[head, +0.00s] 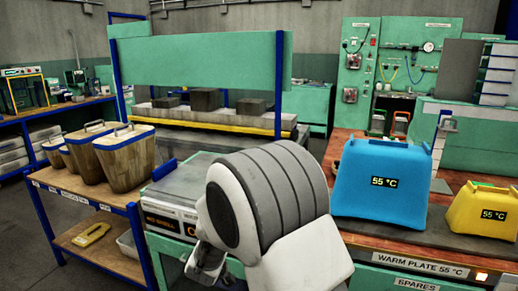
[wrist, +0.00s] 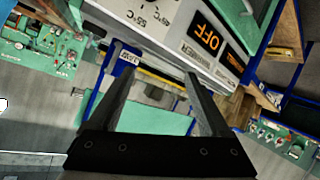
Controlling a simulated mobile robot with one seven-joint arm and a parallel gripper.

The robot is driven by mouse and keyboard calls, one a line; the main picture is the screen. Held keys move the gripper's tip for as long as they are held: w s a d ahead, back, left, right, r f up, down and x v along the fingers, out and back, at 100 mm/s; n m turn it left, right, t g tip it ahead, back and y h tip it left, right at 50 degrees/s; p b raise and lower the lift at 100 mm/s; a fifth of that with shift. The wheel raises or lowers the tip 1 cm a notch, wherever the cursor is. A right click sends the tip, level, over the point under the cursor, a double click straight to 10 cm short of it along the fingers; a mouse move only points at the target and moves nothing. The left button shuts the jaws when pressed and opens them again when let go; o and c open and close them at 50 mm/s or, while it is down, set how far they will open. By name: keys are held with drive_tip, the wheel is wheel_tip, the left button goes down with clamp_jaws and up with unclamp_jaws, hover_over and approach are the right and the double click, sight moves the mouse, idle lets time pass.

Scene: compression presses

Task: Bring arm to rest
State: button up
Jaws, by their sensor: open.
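My arm is in the lower middle of the head view, above the front of the benches. My gripper (wrist: 153,68) shows in the wrist view with its two dark fingers apart and nothing between them. Beyond the fingers is a white control panel (wrist: 175,25) with temperature marks and a display reading OFF, seen tilted. I cannot tell the exact distance from the fingertips to the panel. In the head view the arm hides part of the bench behind it.
A blue container (head: 383,182) and a yellow container (head: 485,222), both marked 55 °C, stand on the warm plate at right. Several wooden containers (head: 125,160) stand on the left cart. A press with a green beam (head: 200,63) is behind.

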drive_tip(key=s+d+r+m+g+y, duration=0.1)
drive_tip(key=s+d+r+g+y, duration=0.1)
drive_tip(key=s+d+r, duration=0.4)
drive_tip(key=s+d+r+g+y, duration=0.1)
drive_tip(key=s+d+r, duration=0.35)
drive_tip(key=r, duration=0.35)
drive_tip(key=s+d+m+g+h, duration=0.2)
drive_tip(key=s+d, duration=0.5)
drive_tip(key=s, duration=0.4)
drive_tip(key=s+d+m+g+h, duration=0.1)
drive_tip(key=s+d+g, duration=0.1)
drive_tip(key=s+d, duration=0.75)
drive_tip(key=s+a+r+p, duration=0.2)
drive_tip(key=s+r+p, duration=0.1)
drive_tip(key=r+p, duration=1.3)
drive_tip(key=shift+r+g, duration=0.3)
drive_tip(key=shift+r, duration=0.15)
drive_tip(key=shift+c, duration=0.3)
